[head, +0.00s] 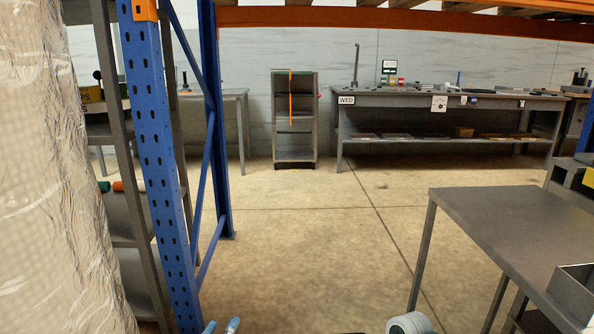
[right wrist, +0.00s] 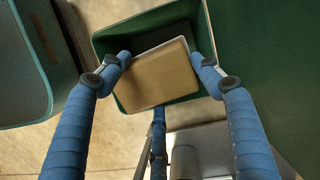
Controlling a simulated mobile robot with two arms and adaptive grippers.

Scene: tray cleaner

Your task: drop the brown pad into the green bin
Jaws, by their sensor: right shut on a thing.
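In the right wrist view, my right gripper (right wrist: 160,60) is shut on the brown pad (right wrist: 160,80), a flat tan rectangle with a pale edge. Its blue fingers press on the pad's left and right sides, and a third finger lies below it. The pad is over the mouth of a green bin (right wrist: 107,42) and covers much of the opening. How far the pad is above the bin floor is unclear. The pad and bin do not show there.
A teal-rimmed container (right wrist: 52,85) is at the left of the right wrist view, and a large dark green surface (right wrist: 260,65) at the right. In the head view, a blue rack post (head: 155,150) stands left, a grey table (head: 500,215) right; the middle floor is clear.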

